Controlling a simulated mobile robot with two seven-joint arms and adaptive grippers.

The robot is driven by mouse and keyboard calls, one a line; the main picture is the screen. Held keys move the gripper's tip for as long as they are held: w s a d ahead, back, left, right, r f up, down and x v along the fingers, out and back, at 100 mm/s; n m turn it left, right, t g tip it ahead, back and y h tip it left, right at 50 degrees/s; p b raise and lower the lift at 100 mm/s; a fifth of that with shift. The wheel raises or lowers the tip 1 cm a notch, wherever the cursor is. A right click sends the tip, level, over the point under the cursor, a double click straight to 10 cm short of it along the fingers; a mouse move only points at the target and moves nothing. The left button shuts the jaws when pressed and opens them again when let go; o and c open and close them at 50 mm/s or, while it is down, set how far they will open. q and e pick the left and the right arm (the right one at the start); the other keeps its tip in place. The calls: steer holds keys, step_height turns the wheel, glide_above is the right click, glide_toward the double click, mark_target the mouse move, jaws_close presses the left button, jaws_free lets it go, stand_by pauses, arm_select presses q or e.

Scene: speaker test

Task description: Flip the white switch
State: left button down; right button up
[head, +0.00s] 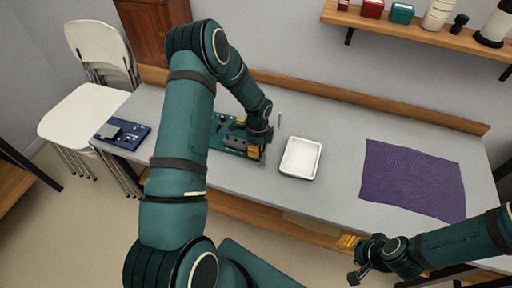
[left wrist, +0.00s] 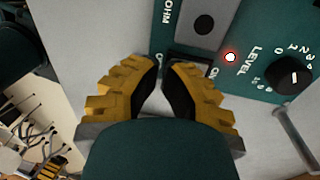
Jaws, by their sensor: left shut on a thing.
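A teal panel (left wrist: 245,25) with white lettering lies on the bench; it shows in the head view (head: 226,138), partly behind my left arm. My left gripper (left wrist: 162,66) has its yellow, dark-padded fingers close together at a dark switch plate (left wrist: 188,64) marked ON on the panel. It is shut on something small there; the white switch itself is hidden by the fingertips. In the head view my left gripper (head: 258,138) is over the panel's right part. My right gripper (head: 352,259) is empty by the bench's front edge, its fingers apart.
A lit red lamp (left wrist: 230,57) and a black LEVEL knob (left wrist: 290,75) are right of the fingers. A white tray (head: 301,158) and purple cloth (head: 412,180) lie right of the panel. A blue board (head: 123,133) lies left. A shelf (head: 420,36) hangs above.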

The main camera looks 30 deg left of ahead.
arm_select(q)
steer(key=shift+s+f+b, duration=0.15)
steer(key=shift+f+b, duration=0.4)
steer(key=shift+f, duration=0.05)
steer(key=shift+s+d+r, duration=0.1)
steer(key=shift+r, duration=0.05)
steer(key=shift+r+p, duration=0.65)
steer(key=shift+r, duration=0.15)
